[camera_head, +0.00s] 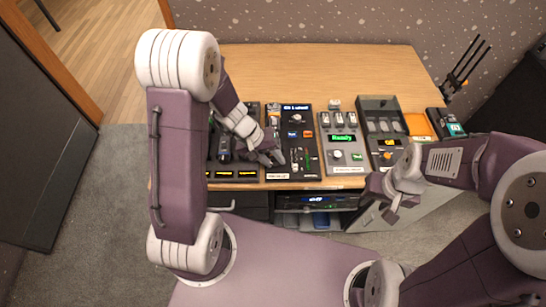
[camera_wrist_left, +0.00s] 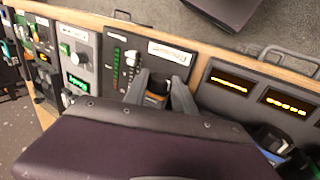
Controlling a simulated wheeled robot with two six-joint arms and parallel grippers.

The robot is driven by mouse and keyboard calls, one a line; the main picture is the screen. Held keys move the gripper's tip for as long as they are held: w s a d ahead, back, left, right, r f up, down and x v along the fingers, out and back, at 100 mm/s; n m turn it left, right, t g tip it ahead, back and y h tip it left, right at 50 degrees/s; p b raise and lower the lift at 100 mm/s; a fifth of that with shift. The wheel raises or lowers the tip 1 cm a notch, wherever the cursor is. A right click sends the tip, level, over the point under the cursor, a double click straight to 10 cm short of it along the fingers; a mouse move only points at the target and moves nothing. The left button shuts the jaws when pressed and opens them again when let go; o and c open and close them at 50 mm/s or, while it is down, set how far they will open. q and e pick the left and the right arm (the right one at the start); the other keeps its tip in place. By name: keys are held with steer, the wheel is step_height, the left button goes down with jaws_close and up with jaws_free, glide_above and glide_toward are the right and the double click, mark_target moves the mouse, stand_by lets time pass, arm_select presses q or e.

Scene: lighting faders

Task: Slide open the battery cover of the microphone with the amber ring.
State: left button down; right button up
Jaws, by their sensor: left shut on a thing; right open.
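My left gripper (camera_head: 270,157) is low over the left-middle of the table, at the left edge of the black fader panel (camera_head: 302,155). In the left wrist view its two fingers (camera_wrist_left: 160,97) are shut on a dark thing with an amber band (camera_wrist_left: 156,88), which looks like the amber-ringed microphone. Most of it is hidden by the fingers and my wrist, so its battery cover cannot be made out. My right gripper (camera_head: 391,207) is open and empty, in front of the table's front edge on the right.
A black unit with amber displays (camera_head: 232,174) lies left of the fader panel. To the right are a grey unit with a green display (camera_head: 343,140), a dark tray unit (camera_head: 380,118), an orange pad (camera_head: 418,125) and a black rack (camera_head: 460,72). The table's back (camera_head: 320,70) is clear.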

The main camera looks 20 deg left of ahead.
arm_select(q)
steer(key=shift+s+d+b, duration=0.15)
steer(key=shift+s+b, duration=0.2)
steer(key=shift+s, duration=0.2)
steer(key=shift+s+d+b, duration=0.15)
steer(key=shift+s+b, duration=0.2)
steer(key=shift+s, duration=0.15)
steer(key=c, duration=0.9)
jaws_free()
steer(key=shift+s, duration=0.1)
steer(key=shift+c, duration=0.2)
steer(key=p+v, duration=0.3)
steer(key=v, duration=0.6)
step_height(320, 180, up, 4)
steer(key=s+d+m+p, duration=0.2)
steer(key=d+p, duration=0.1)
steer(key=s+a+m+y, duration=0.1)
steer(key=s+a+y, duration=0.3)
steer(key=a, duration=0.2)
steer(key=shift+f+y+p, duration=0.3)
steer(key=shift+f+p, duration=0.05)
steer(key=shift+f, duration=0.1)
